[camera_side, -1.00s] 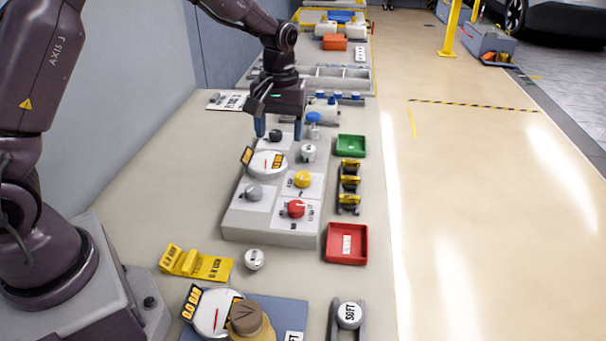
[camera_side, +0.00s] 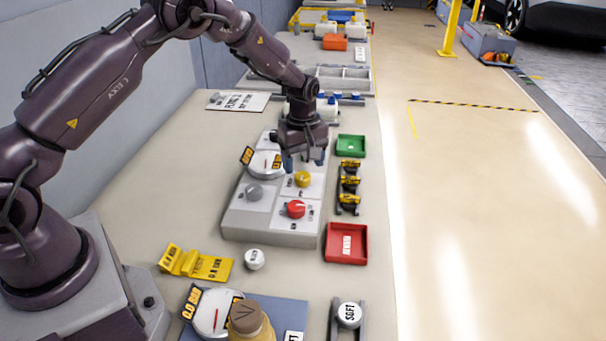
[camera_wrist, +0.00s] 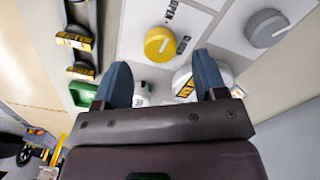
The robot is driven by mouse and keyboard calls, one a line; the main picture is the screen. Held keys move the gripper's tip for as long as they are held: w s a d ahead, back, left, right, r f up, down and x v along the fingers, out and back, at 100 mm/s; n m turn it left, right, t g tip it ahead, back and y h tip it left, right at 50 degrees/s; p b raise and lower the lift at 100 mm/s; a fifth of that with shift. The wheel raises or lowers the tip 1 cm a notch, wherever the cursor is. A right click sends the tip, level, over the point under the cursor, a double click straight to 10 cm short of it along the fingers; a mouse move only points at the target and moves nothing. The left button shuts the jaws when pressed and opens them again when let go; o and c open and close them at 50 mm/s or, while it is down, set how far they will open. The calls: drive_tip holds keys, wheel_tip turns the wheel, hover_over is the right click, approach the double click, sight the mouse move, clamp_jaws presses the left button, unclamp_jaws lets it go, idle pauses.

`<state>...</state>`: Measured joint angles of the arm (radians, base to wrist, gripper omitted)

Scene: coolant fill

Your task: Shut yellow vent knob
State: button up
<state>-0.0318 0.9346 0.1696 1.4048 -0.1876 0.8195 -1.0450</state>
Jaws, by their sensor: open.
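The yellow vent knob (camera_side: 303,179) sits on the grey control panel (camera_side: 268,239), on a white plate in the panel's right half. In the wrist view the yellow knob (camera_wrist: 160,44) shows beyond the fingertips, with lettering beside it; "OPEN" is legible. My gripper (camera_side: 304,165) is open, with its blue fingers just behind and above the knob in the side view. In the wrist view my gripper's fingers (camera_wrist: 161,72) stand apart with nothing gripped between them. The knob appears clear of both fingers.
On the panel, a red knob (camera_side: 295,209), a grey knob (camera_side: 254,191) and a round gauge (camera_side: 265,164) stand close by. Green (camera_side: 351,146) and red (camera_side: 346,244) trays and black-yellow clips (camera_side: 349,186) lie to the right. Bare bench lies left of the panel.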

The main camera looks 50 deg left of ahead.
sight(303, 175)
drive_tip(key=shift+f, duration=2.1)
drive_tip(key=c, duration=0.9)
